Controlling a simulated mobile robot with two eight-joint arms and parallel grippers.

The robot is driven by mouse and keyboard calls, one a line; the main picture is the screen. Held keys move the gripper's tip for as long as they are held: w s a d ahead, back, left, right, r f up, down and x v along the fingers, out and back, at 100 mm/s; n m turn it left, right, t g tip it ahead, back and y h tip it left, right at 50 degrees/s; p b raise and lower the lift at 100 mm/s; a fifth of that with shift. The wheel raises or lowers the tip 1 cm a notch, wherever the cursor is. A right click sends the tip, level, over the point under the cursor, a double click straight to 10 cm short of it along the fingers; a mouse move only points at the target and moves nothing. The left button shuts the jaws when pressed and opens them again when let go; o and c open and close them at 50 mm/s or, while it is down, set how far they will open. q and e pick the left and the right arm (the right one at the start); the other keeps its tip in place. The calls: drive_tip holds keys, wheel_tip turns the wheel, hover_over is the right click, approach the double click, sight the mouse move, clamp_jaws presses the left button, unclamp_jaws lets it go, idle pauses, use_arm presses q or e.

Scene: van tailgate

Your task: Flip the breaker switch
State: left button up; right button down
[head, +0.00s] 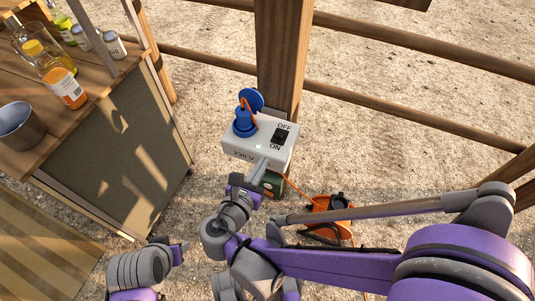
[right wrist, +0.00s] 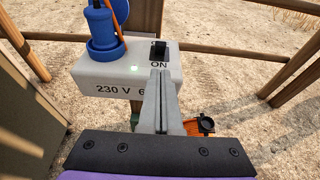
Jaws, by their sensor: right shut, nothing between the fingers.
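The breaker switch (head: 280,136) is a black rocker on top of a white box (head: 240,150) marked 230 V, between the words OFF and ON. It also shows in the right wrist view (right wrist: 158,48). I cannot tell for sure which way the rocker is tilted. My right gripper (head: 261,165) is shut and empty at the box's near edge. In the right wrist view its fingertips (right wrist: 161,72) appear just below the word ON, short of the switch. My left gripper (head: 180,251) is low at the left; its jaws are unclear.
A blue plug (head: 244,121) with an orange cable stands in the box beside the switch. The box is fixed to a wooden post (head: 282,60). A wooden counter with bottles (head: 67,90) and a metal cup (head: 18,127) is at the left. An orange item (head: 331,215) lies on the gravel.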

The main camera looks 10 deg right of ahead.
sight(278, 137)
drive_tip(key=b+x, duration=0.1)
drive_tip(key=x, duration=0.8)
drive_tip(key=shift+d+b, duration=0.1)
drive_tip(key=shift+b, duration=0.2)
drive_tip(key=shift+w+r+g+p, duration=0.1)
drive_tip(key=shift+r+g+p, duration=0.1)
drive_tip(key=shift+g+p, duration=0.3)
drive_tip(key=shift+r+y, duration=0.1)
drive_tip(key=shift+y, duration=0.2)
